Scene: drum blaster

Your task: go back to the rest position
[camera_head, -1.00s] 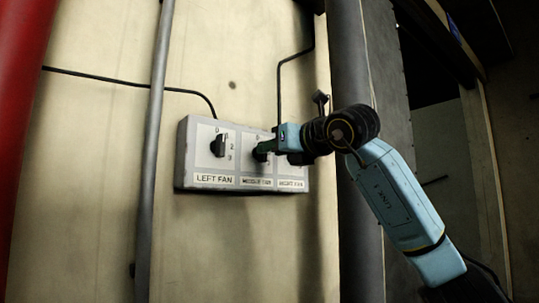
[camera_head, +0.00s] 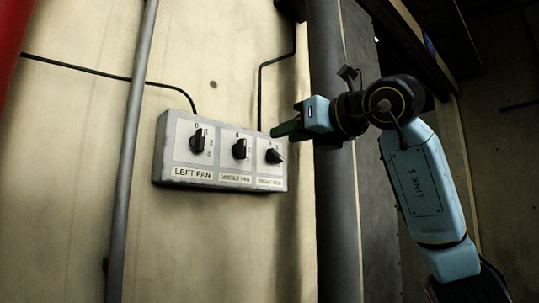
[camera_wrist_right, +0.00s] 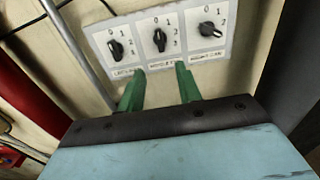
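A grey fan switch box (camera_head: 222,178) is on the wall in the head view, with the left fan knob (camera_head: 197,140), the middle fan knob (camera_head: 239,149) and the right fan knob (camera_head: 273,156). In the head view my right gripper (camera_head: 276,131) is just off the box's upper right edge, apart from the knobs. In the right wrist view the gripper (camera_wrist_right: 160,83) shows two green fingers spread apart with nothing between them. The box (camera_wrist_right: 92,40) lies beyond the fingertips there. My left gripper is not in view.
A thin grey pipe (camera_head: 129,150) runs down the wall left of the box. A thick dark pipe (camera_head: 335,200) stands right of it, behind my right arm. Black cables (camera_head: 262,85) run along the wall. A red column (camera_head: 14,35) is at the far left.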

